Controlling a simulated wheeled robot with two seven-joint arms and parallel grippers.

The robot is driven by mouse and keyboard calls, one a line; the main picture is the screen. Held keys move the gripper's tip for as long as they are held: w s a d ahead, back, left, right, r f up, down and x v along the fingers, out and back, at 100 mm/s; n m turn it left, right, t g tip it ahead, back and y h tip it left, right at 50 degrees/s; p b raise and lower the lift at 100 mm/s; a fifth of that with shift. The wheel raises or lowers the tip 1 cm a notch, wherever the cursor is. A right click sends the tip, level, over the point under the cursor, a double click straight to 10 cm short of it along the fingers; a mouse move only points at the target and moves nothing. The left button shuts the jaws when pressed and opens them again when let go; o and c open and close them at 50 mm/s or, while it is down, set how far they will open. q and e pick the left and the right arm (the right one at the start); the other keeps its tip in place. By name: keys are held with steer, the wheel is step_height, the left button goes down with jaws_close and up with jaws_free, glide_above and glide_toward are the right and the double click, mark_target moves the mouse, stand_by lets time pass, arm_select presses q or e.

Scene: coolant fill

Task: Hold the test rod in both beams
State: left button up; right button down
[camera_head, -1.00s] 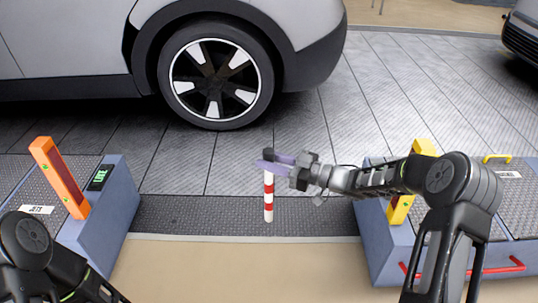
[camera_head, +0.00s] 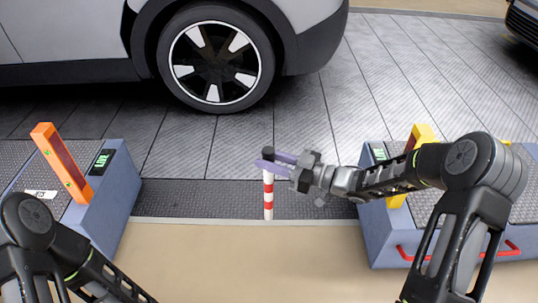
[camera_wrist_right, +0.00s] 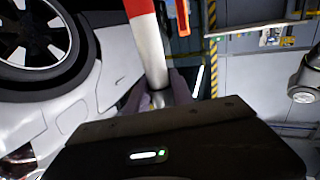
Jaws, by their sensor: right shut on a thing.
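The red-and-white striped test rod (camera_head: 268,198) hangs upright from my right gripper (camera_head: 269,163), which is shut on its dark top end. The rod also shows in the right wrist view (camera_wrist_right: 149,45), between the fingers. In the head view it is between the orange post (camera_head: 62,163) on the left and the yellow post (camera_head: 424,134) on the right, which my right arm partly covers. No beam line is visible, so I cannot tell whether the rod interrupts any. My left arm shows at lower left; its gripper is out of frame.
The orange post stands on a blue-grey box (camera_head: 116,190) with a green-lit display (camera_head: 102,159). A matching box (camera_head: 383,230) with a red handle is on the right. A car with its wheel (camera_head: 214,65) stands behind. The floor between the boxes is clear.

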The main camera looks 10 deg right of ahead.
mark_target(274, 152)
steer(key=shift+r+p, duration=0.95)
steer(key=shift+r, duration=0.7)
steer(key=shift+r+p, duration=3)
steer(key=shift+r, duration=1.3)
steer(key=shift+w+d+f, duration=0.1)
steer(key=shift+w+d, duration=0.05)
steer(key=shift+w, duration=0.65)
steer(key=w+d, duration=0.2)
steer(key=w, duration=0.8)
steer(key=shift+d+b, duration=0.3)
steer(key=shift+b, duration=0.15)
